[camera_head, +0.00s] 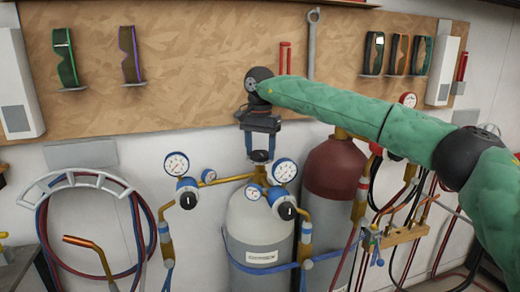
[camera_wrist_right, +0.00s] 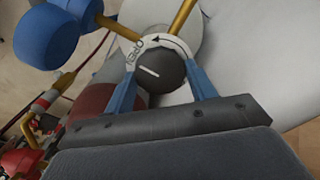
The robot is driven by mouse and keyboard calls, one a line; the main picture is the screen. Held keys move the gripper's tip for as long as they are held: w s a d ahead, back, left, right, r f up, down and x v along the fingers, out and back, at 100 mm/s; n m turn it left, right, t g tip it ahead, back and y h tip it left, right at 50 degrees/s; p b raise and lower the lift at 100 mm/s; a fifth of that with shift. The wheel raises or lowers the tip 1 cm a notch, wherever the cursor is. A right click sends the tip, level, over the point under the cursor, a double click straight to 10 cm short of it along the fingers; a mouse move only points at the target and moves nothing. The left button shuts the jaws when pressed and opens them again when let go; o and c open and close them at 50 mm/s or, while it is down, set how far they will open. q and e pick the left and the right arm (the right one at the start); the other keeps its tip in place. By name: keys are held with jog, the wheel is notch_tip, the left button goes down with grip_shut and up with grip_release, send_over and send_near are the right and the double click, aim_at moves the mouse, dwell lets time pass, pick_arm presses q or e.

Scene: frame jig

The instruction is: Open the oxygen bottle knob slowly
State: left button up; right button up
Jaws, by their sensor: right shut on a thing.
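The oxygen bottle (camera_head: 262,225) is a pale grey cylinder with a label, standing against the wall in the head view. Its dark round knob (camera_wrist_right: 160,72) sits on top and has a white line on its face. A pale ring with a curved arrow and lettering surrounds the knob. My right gripper (camera_head: 261,153) points down over the bottle from above. Its two blue fingers are shut on the knob, one on each side, as the right wrist view (camera_wrist_right: 160,68) shows. My left gripper is not in view.
Gauges (camera_head: 285,171) and brass pipes flank the valve closely. A dark red bottle (camera_head: 332,180) stands just right. A blue strap (camera_head: 262,269) crosses the oxygen bottle. Hoses hang on a rack (camera_head: 75,178) at left. Goggles (camera_head: 65,58) hang on the wooden board behind.

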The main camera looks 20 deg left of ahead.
aim_at(260, 153)
jog(key=shift+r, duration=0.1)
dwell(0.3)
jog(key=o, duration=1)
notch_tip(260, 153, up, 7)
jog(key=shift+f+b, duration=0.1)
jog(key=shift+b, duration=0.6)
jog(key=shift+r, duration=0.4)
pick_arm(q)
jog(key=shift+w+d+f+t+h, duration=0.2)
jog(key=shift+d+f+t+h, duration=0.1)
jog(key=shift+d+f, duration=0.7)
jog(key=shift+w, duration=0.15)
pick_arm(e)
jog(key=shift+w, duration=0.1)
